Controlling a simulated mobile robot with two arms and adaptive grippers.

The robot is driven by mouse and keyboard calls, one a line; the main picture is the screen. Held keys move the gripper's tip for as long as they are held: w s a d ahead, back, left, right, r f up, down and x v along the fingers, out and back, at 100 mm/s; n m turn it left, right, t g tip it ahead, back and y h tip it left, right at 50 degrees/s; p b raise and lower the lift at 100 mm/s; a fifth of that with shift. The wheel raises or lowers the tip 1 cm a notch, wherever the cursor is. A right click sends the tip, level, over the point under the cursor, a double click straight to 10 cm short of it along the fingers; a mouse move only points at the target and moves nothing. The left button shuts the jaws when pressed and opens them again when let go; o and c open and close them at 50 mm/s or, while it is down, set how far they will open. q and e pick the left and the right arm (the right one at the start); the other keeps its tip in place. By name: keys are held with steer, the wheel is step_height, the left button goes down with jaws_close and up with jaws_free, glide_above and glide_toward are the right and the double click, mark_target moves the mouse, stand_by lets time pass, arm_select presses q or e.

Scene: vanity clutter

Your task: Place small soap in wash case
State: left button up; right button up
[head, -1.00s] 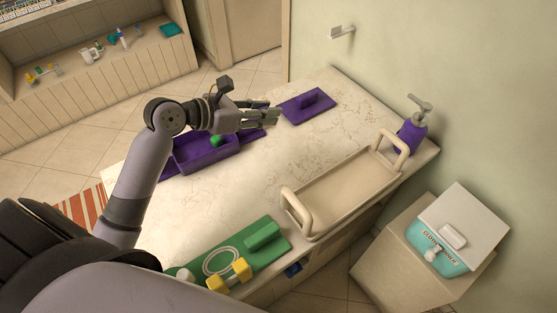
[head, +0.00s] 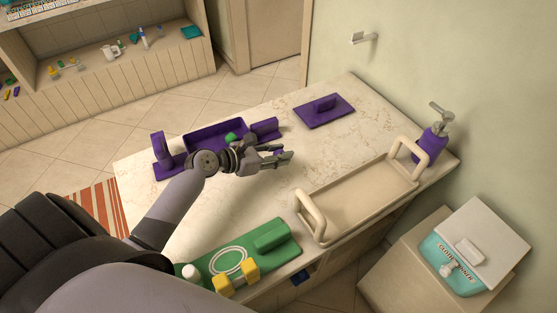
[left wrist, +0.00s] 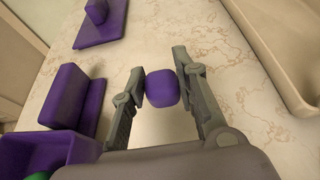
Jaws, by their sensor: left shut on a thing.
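My left gripper (head: 285,156) is over the counter, to the right of and in front of the open purple case (head: 204,139). In the left wrist view its fingers (left wrist: 162,88) are shut on a small purple rounded block (left wrist: 162,89), which looks like the small soap. In the head view the block is not clearly seen. A green item (head: 231,138) lies in the case's tray, and it also shows in the left wrist view (left wrist: 38,176). Raised purple parts (head: 159,146) flank the tray. My right gripper is not in view.
A purple plate with a raised grip (head: 324,110) lies at the back of the marble counter (head: 160,210). A beige handled tray (head: 355,195), a purple pump bottle (head: 430,143) and a green board with yellow blocks (head: 237,251) surround free counter space.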

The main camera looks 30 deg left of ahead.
arm_select(q)
step_height(320, 180, down, 3)
steer(key=shift+r, duration=0.2)
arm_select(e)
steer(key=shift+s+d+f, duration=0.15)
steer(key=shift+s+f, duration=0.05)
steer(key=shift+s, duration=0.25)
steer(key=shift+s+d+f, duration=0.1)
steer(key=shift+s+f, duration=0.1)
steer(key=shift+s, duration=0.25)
arm_select(q)
steer(key=shift+f, duration=0.1)
steer(key=shift+f, duration=0.1)
steer(key=o, duration=1.1)
steer(key=shift+c, duration=0.2)
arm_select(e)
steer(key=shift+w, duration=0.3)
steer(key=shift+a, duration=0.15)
